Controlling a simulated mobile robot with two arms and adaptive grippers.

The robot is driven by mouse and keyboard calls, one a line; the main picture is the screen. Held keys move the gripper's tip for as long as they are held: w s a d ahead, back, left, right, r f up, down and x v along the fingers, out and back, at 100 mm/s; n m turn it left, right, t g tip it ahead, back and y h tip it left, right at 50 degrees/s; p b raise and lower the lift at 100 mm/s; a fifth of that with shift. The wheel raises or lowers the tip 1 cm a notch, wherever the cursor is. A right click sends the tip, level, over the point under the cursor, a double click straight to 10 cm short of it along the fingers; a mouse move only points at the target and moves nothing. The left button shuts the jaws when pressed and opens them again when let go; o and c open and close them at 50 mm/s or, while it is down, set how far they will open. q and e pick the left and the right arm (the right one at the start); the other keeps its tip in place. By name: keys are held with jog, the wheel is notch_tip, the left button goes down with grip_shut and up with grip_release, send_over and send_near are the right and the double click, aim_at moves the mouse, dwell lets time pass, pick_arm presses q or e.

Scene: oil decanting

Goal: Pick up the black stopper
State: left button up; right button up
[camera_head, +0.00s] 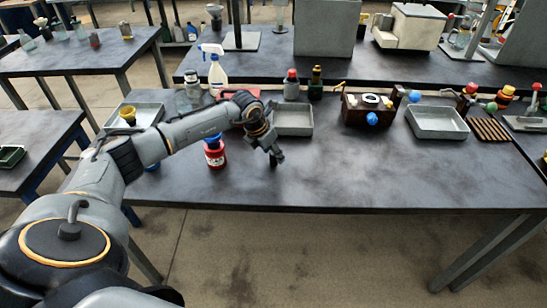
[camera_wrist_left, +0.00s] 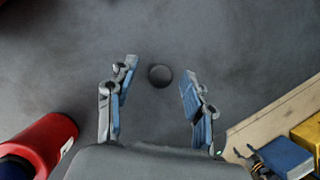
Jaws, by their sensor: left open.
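The black stopper (camera_wrist_left: 160,76) is a small round dark piece on the dark bench top in the left wrist view. It lies between and slightly beyond the fingertips of my left gripper (camera_wrist_left: 158,80). The fingers are spread apart, with nothing held between them. In the head view my left gripper (camera_head: 275,160) points down over the middle of the bench, close to its surface. There I cannot make out the stopper apart from the dark fingers. My right gripper is in neither view.
A red bottle with a blue cap (camera_head: 214,155) stands left of my left gripper; it shows in the wrist view (camera_wrist_left: 45,145). A grey tray (camera_head: 294,131) lies behind the gripper. A wooden rack (camera_head: 368,116) and another tray (camera_head: 437,134) stand right. The bench front is clear.

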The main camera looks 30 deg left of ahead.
pick_arm(q)
jog(key=c, duration=1)
jog(key=shift+c, duration=0.2)
jog(key=shift+r, duration=0.1)
